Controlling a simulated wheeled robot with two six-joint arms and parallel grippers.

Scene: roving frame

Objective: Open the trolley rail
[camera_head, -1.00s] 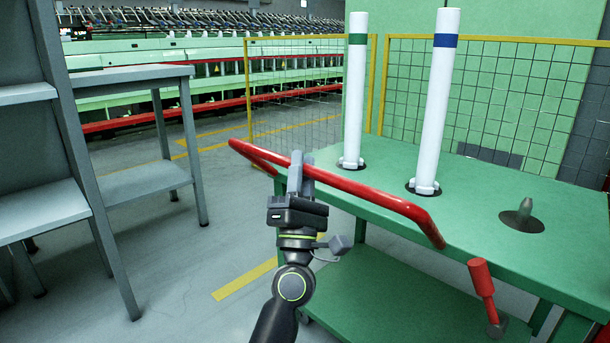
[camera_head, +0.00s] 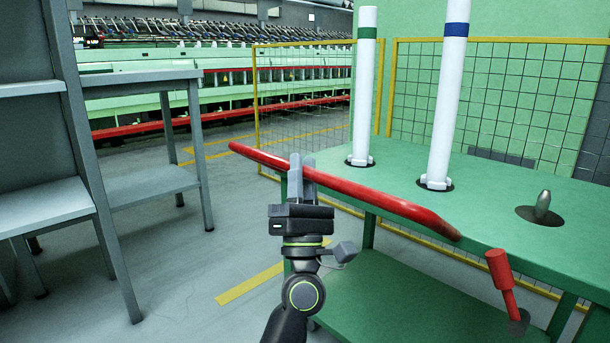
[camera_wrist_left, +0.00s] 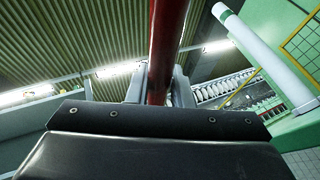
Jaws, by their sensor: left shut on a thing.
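The red trolley rail (camera_head: 375,197) runs along the near edge of the green trolley (camera_head: 480,212) in the head view. Its left end juts out past the trolley's left corner, and its right end lies near the red handle (camera_head: 500,270). My left gripper (camera_head: 301,168) is shut on the rail, left of its middle. In the left wrist view the rail (camera_wrist_left: 166,45) passes between the fingers (camera_wrist_left: 158,85). My right gripper is not in view.
Two white posts, one with a green band (camera_head: 363,90) and one with a blue band (camera_head: 447,100), stand on the trolley beside a short metal peg (camera_head: 543,206). A grey shelf table (camera_head: 140,180) stands left. Yellow-framed mesh (camera_head: 500,100) is behind. Floor between is clear.

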